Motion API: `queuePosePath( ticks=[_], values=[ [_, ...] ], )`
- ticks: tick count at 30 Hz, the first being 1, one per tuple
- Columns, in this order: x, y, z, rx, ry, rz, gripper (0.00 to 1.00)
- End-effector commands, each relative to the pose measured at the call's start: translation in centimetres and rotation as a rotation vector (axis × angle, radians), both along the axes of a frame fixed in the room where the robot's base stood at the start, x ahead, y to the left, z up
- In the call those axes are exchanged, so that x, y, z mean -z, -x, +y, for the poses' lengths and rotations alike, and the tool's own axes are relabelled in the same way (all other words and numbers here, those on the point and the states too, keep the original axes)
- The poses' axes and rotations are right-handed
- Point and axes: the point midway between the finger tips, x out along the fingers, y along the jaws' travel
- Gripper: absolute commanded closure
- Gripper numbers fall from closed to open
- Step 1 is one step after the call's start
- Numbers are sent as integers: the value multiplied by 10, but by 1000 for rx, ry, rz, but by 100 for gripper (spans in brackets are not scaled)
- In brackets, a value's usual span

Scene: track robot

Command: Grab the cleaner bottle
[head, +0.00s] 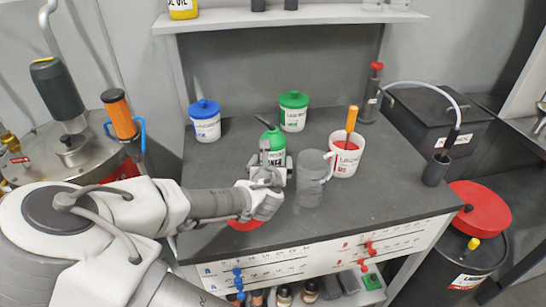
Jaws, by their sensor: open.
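The green bottle (272,138) with a dark spout and a partly hidden label stands on the dark workbench (232,166), left of its middle. It appears to be the cleaner bottle. My gripper (274,167) is open in front of the bottle's lower part, with its fingers overlapping the bottle in this view. The bottle's base is hidden behind my gripper. I cannot tell whether the fingers touch it.
A clear mug (311,180) stands close right of my gripper, with a white cup (345,158) holding an orange-handled tool behind it. Blue-lidded (206,122) and green-lidded (293,112) jars stand behind. A red disc (244,225) lies under my gripper. A shelf (300,15) spans the back.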

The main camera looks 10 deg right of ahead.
Motion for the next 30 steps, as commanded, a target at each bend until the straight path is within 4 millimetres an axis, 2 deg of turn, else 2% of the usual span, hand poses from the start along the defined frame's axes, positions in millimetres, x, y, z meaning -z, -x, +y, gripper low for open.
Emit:
queuePosePath(
  ticks=[12, 21, 23, 30],
  values=[
    [18, -43, -13, 1, -2, -1, 0],
    [17, -47, -14, 1, 0, 0, 0],
    [17, -47, -14, 1, 0, 0, 9],
    [17, -46, -14, 1, 0, 0, 52]
  ],
)
